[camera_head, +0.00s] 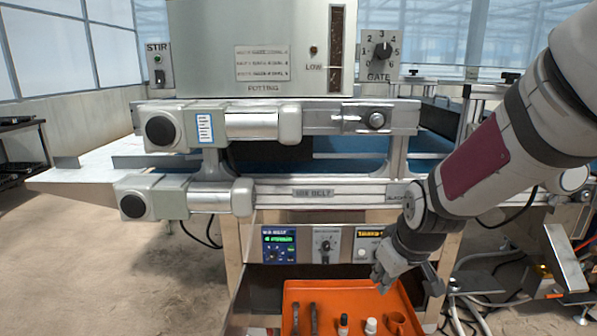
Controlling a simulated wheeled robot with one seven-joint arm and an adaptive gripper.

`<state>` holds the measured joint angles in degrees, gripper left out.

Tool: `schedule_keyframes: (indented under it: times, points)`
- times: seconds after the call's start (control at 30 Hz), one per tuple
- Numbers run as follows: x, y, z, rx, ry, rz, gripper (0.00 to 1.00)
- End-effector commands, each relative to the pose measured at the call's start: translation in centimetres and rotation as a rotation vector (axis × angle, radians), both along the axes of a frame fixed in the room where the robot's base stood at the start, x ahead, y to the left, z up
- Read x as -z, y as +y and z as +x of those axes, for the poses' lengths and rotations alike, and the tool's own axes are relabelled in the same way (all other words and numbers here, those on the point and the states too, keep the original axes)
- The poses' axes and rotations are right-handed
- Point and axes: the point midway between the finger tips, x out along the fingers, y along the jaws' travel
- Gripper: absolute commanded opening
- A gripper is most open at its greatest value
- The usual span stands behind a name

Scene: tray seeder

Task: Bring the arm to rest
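My arm reaches in from the upper right, in front of the right part of the tray seeder (290,190). My gripper (382,284) hangs at the arm's lower end, pointing down and left. It is in front of the machine's lower panel and over the right rear part of an orange tray (292,291). The fingers are small and dark here, and I cannot tell whether they are open or shut. I see no object clearly held in them.
The tray holds two dark tools (313,318), a small black-capped bottle (343,323), a white-capped bottle (370,325) and an orange ring-like item (396,322). A control panel (322,246) sits behind. Hoses and metal frames crowd the right; bare floor (120,260) is free at left.

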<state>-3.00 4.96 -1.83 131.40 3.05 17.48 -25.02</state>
Motion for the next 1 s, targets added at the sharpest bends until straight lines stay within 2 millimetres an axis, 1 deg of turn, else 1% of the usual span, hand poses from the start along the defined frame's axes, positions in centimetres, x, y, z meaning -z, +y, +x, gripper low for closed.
schedule_keyframes:
  times: [0.03, 0.17, 0.2, 0.27, 0.3, 0.37, 0.4, 0.47, 0.5, 0.6, 0.7, 0.9, 0.93, 1.0]
  points:
    - [-1.6, 0.0, -2.0, 0.024, 0.019, 0.015, 0.18]
    - [-4.1, -0.1, -7.6, 0.093, 0.099, 0.049, 0.18]
    - [-4.8, -0.2, -9.4, 0.115, 0.123, 0.057, 0.18]
    - [-5.7, -0.3, -12.1, 0.148, 0.161, 0.068, 0.18]
    - [-6.3, -0.3, -14.0, 0.171, 0.184, 0.074, 0.18]
    - [-7.0, -0.4, -16.8, 0.205, 0.219, 0.081, 0.18]
    - [-7.3, -0.5, -18.7, 0.229, 0.245, 0.085, 0.18]
    - [-7.8, -0.6, -21.3, 0.262, 0.278, 0.088, 0.18]
    - [-8.0, -0.6, -22.9, 0.283, 0.298, 0.091, 0.18]
    - [-8.3, -0.8, -26.3, 0.329, 0.342, 0.091, 0.18]
    - [-8.5, -0.9, -29.2, 0.368, 0.376, 0.091, 0.18]
    - [-8.6, -1.1, -34.1, 0.441, 0.437, 0.084, 0.18]
    - [-8.5, -1.2, -34.8, 0.451, 0.446, 0.084, 0.18]
    - [-10.0, -1.2, -34.3, 0.447, 0.438, 0.085, 0.18]
